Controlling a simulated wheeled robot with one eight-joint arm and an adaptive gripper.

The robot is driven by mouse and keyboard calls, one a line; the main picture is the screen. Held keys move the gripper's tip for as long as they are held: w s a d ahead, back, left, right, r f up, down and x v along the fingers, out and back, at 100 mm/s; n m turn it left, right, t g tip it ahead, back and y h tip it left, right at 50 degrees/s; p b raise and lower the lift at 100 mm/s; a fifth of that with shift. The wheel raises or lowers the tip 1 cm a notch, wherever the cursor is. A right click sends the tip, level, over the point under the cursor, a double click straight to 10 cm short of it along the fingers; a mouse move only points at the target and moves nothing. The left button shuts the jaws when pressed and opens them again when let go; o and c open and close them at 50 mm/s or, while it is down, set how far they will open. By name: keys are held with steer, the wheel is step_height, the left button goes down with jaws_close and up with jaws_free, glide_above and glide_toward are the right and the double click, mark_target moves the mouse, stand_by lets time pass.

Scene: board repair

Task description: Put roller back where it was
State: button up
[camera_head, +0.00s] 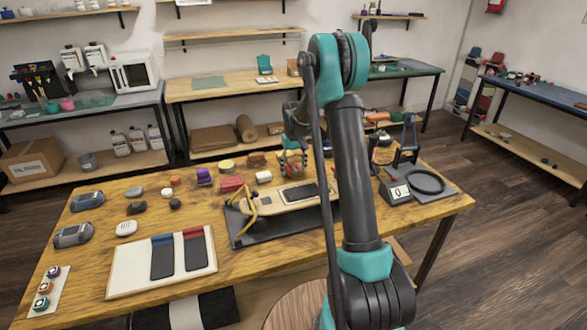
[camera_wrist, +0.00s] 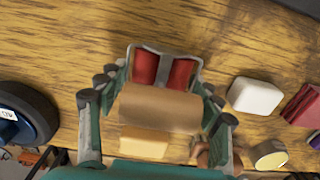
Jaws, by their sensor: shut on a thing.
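My gripper (camera_head: 292,160) is over the back middle of the wooden workbench, behind the skateboard deck (camera_head: 268,206). In the wrist view, my gripper (camera_wrist: 160,90) is shut around a tool with a brown, rounded body and red parts in a grey frame, which seems to be the roller (camera_wrist: 180,74). The red end points away from the wrist. In the head view only a small red and yellowish patch shows at the fingers, so the roller is hard to make out. Whether it touches the bench is unclear.
A white block (camera_wrist: 255,96) and a red block (camera_wrist: 304,106) lie to the right in the wrist view; a dark round object (camera_wrist: 28,112) is at left. A scale (camera_head: 396,192) stands right of my arm. A white board (camera_head: 128,270) lies front left. Bare wood lies beyond the roller.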

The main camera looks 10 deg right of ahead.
steer(key=shift+f, duration=0.2)
steer(key=shift+f, duration=0.4)
steer(key=c, duration=0.6)
steer(key=o, duration=1.6)
steer(key=shift+r, duration=0.1)
